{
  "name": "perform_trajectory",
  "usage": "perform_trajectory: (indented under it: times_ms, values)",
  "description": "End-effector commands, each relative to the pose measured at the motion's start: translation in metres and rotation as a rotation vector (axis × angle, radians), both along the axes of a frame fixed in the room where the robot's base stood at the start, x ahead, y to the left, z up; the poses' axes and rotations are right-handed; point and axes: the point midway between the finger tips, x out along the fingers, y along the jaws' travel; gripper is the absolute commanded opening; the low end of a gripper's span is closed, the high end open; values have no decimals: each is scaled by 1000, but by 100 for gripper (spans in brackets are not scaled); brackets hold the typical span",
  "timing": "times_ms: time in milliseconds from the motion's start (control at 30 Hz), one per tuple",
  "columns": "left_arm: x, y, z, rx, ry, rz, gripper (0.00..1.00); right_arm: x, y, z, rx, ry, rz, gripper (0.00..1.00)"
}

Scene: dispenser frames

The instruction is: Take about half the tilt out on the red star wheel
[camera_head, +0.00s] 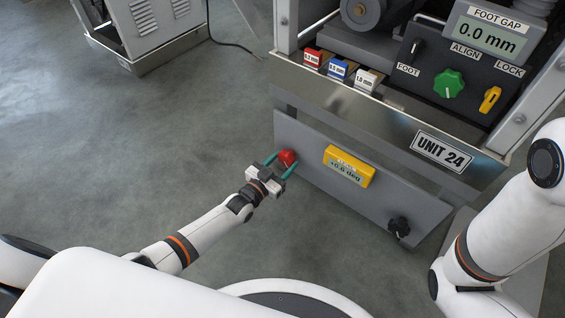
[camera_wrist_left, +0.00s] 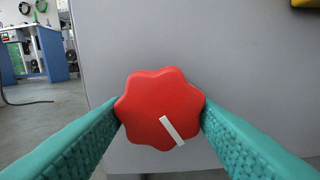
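The red star wheel (camera_head: 288,157) sits at the left end of a grey front plate (camera_head: 309,159) under the unit. It fills the middle of the left wrist view (camera_wrist_left: 160,110), its white mark pointing down and slightly right. My left gripper (camera_head: 281,164) has its two green fingers on either side of the wheel. In the wrist view the fingers (camera_wrist_left: 162,112) seem to touch its lobes left and right. A yellow level display (camera_head: 349,167) on the plate reads about +0.6 deg, in small print. My right gripper is out of view.
A black star knob (camera_head: 399,226) is at the plate's right end. Above are a foot gap display (camera_head: 488,37) reading 0.0 mm, a green align knob (camera_head: 449,83), a yellow lock handle (camera_head: 490,100) and small coloured blocks (camera_head: 339,69).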

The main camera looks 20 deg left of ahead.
Motion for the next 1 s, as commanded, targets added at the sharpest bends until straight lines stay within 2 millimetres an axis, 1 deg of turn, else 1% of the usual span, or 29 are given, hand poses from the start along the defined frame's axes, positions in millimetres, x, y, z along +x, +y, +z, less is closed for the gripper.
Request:
perform_trajectory:
  times_ms: [233, 467, 667, 1000]
  values:
    - [0, 0, 0, -20, 7, 0, 29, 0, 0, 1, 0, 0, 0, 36]
    - [-1, -1, 0, -116, 43, -1, 29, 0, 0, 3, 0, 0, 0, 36]
    - [-1, -1, 1, -271, 98, -1, 29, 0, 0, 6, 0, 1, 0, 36]
    - [-1, -3, 1, -576, 209, -1, 29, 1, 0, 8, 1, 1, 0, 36]
